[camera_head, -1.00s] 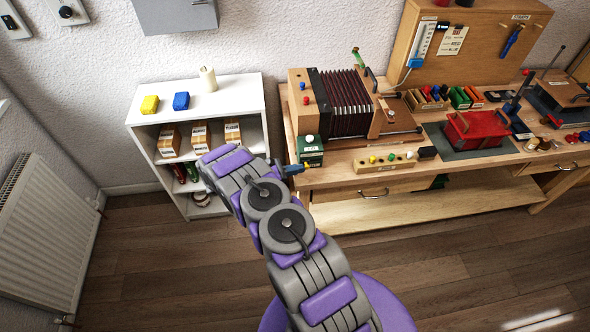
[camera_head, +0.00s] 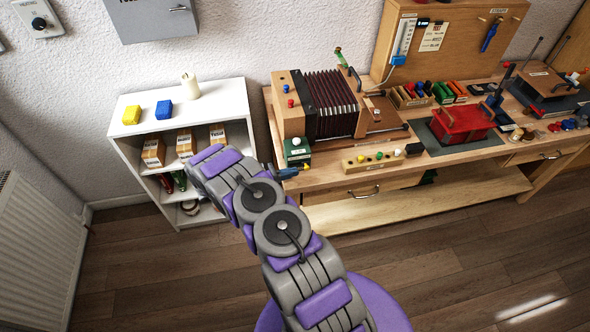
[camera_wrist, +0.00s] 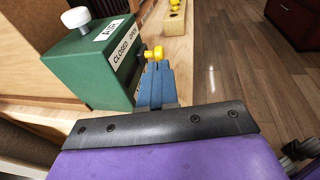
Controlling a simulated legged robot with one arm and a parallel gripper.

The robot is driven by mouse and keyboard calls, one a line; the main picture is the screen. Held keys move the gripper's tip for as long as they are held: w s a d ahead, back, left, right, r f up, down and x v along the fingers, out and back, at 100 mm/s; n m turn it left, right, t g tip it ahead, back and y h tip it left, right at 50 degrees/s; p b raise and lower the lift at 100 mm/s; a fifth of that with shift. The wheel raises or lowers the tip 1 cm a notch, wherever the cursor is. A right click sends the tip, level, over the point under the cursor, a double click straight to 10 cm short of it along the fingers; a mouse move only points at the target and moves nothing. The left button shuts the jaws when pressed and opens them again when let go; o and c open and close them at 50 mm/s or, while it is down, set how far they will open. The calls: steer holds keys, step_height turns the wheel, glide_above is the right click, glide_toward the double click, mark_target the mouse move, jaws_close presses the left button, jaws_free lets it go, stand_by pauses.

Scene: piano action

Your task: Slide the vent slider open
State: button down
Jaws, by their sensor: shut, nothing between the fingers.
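The vent slider is a yellow knob (camera_wrist: 154,53) on the front face of a green box (camera_wrist: 90,62), under a label reading CLOSED and OPEN. In the wrist view the knob sits toward the OPEN end. My gripper (camera_wrist: 155,70) has its blue fingers shut with nothing between them. The fingertips are right beside the knob; I cannot tell for sure whether they touch it. In the head view the green box (camera_head: 297,150) stands at the workbench's left front corner, with my gripper (camera_head: 300,169) at its front and the knob mostly hidden behind the fingertips.
The workbench (camera_head: 330,178) carries a bellows device (camera_head: 330,105) behind the box and a wooden strip with colored knobs (camera_head: 372,162) to its right. A white shelf (camera_head: 128,130) stands to the left. The wooden floor in front is clear.

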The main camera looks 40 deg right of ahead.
steer(key=v, duration=1.1)
steer(key=shift+p, duration=0.4)
steer(key=shift+a, duration=0.3)
steer(key=s+a+r+m+y, duration=0.1)
steer(key=s+r+m+y, duration=0.2)
steer(key=r, duration=0.4)
steer(key=s+a+r+m+g+y+b, duration=0.1)
steer(key=s+r+m, duration=0.1)
steer(key=s+r, duration=0.45)
steer(key=s+a+r+m+y, duration=0.2)
steer(key=r+m, duration=0.1)
steer(key=r, duration=0.6)
steer(key=s+a+r+m+t+y, duration=0.2)
steer(key=s+a+r+m+y, duration=0.1)
steer(key=s+a, duration=0.6)
steer(key=s+a+r+m+t+y+b, duration=0.1)
steer(key=s+a+y, duration=0.5)
steer(key=s, duration=0.8)
step_height(320, 180, up, 3)
steer(key=a+m+t, duration=0.1)
steer(key=a+m, duration=0.1)
steer(key=shift+a+f+t, duration=0.2)
steer(key=shift+a+t, duration=0.15)
steer(key=shift+t, duration=0.05)
steer(key=shift+d, duration=0.15)
